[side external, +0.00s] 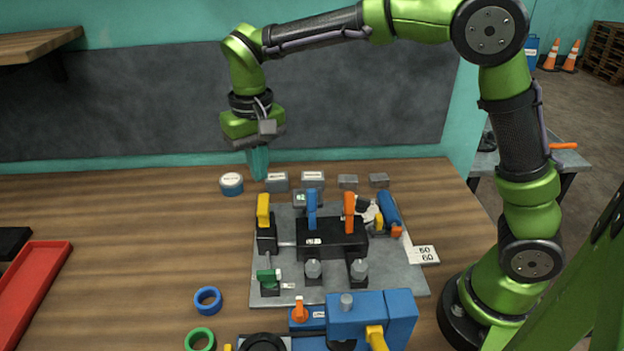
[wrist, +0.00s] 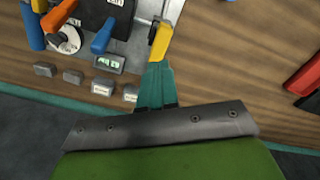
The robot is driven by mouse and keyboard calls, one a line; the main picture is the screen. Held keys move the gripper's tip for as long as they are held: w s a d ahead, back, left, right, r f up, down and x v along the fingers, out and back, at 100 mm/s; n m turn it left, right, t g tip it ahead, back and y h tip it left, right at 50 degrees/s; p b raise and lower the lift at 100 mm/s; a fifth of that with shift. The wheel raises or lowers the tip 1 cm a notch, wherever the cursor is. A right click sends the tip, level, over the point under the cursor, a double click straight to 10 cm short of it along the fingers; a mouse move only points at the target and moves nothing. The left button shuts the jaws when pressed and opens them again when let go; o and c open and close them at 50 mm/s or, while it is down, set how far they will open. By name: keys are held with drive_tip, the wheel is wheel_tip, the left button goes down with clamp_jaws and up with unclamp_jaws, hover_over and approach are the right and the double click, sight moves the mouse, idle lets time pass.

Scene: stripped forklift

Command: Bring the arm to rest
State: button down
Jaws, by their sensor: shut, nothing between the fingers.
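My gripper (side external: 260,175) points down at the back of the wooden table, its teal fingers shut and empty. In the side view its tips lie between a round blue-and-white tin (side external: 231,185) and a grey labelled block (side external: 277,183); I cannot tell how high above the wood they are. In the wrist view the gripper (wrist: 156,66) shows its closed fingers just short of a yellow lever (wrist: 160,42) in the picture. The yellow lever (side external: 263,208) also shows in the side view, apart from the fingers, on a grey plate (side external: 285,290).
Blue (side external: 312,208) and orange (side external: 349,210) levers stand beside the yellow one. Several small grey blocks (side external: 347,181) line the back. Blue (side external: 208,300) and green (side external: 199,339) rings lie in front, a red tray (side external: 35,290) at left.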

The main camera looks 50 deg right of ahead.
drive_tip(key=shift+r, duration=0.5)
drive_tip(key=shift+w+f, duration=0.1)
drive_tip(key=shift+w, duration=0.05)
drive_tip(key=s+d+r+t+y, duration=0.1)
drive_tip(key=s+d+r+t, duration=0.1)
drive_tip(key=s+d, duration=0.3)
drive_tip(key=s+d+r+m+t+y, duration=0.1)
drive_tip(key=s+d+t, duration=0.4)
drive_tip(key=s, duration=0.9)
drive_tip(key=shift+d+r, duration=0.25)
drive_tip(key=shift+r, duration=0.1)
